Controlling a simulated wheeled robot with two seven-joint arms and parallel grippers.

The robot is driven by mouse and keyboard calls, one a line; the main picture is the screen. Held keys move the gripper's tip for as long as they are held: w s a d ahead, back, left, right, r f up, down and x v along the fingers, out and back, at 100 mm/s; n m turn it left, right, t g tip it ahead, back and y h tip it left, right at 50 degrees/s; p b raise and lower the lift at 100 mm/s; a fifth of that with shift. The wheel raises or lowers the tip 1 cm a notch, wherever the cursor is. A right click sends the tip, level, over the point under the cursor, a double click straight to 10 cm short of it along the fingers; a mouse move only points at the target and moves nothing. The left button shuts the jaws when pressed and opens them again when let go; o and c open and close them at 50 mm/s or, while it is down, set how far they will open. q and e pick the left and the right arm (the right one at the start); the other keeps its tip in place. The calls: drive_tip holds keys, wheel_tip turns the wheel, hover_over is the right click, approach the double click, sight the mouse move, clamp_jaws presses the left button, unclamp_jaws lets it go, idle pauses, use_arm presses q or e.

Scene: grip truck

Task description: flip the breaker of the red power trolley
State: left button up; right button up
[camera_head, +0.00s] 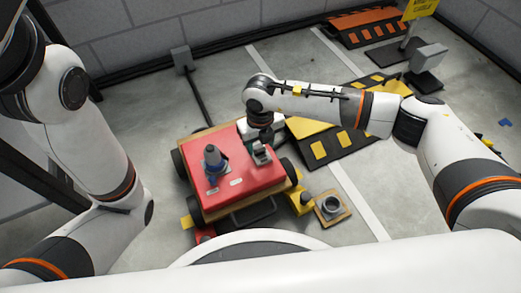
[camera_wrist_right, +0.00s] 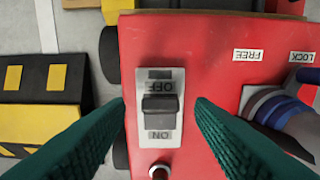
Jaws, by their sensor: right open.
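The red power trolley (camera_head: 250,182) stands on the floor in the middle of the head view. Its red top fills much of the right wrist view (camera_wrist_right: 225,65). The breaker (camera_wrist_right: 161,106) is a dark grey switch on a light plate, between the upside-down words OFF and ON. I cannot tell for certain which way it is set. My right gripper (camera_wrist_right: 160,108) is open, with a teal finger on either side of the breaker and visible gaps to it. In the head view the right gripper (camera_head: 262,143) is over the trolley's right part. My left gripper is out of view.
A blue-grey lever (camera_head: 213,161) stands on the trolley top near labels FREE and LOCK. A yellow-black ramp (camera_head: 325,148) lies right of the trolley. A small square block with a round ring (camera_head: 331,207) lies at its front right.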

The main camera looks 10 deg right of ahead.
drive_tip(key=shift+f, duration=0.55)
drive_tip(key=c, duration=1)
